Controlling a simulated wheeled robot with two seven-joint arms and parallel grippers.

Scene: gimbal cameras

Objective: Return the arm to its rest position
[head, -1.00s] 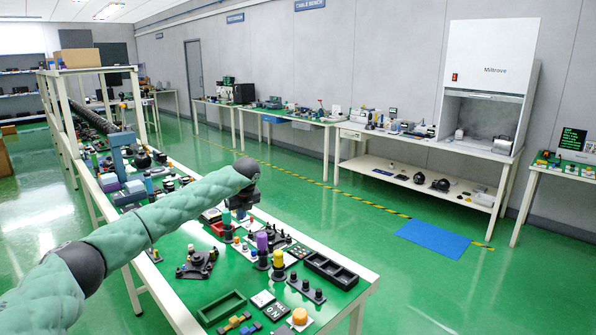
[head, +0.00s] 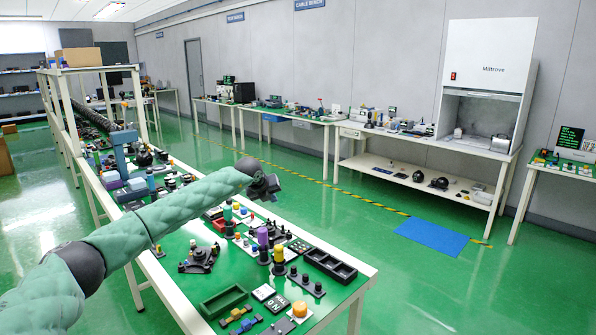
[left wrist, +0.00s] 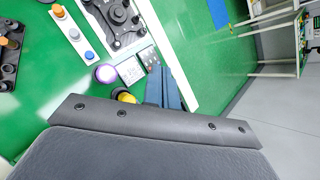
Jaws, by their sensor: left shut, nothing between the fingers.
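My left arm, in a green sleeve, reaches in from the left in the head view. A purple-topped cylinder (left wrist: 105,73) and a yellow-topped cylinder (left wrist: 124,96) stand on the bench below and beside the fingers. My right gripper is in neither view.
A black divided tray (head: 330,267), a green tray (head: 224,301) and an orange button (head: 299,309) sit on the near bench. Open green floor with a blue mat (head: 432,238) lies to the right. A white hood cabinet (head: 489,85) stands by the wall.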

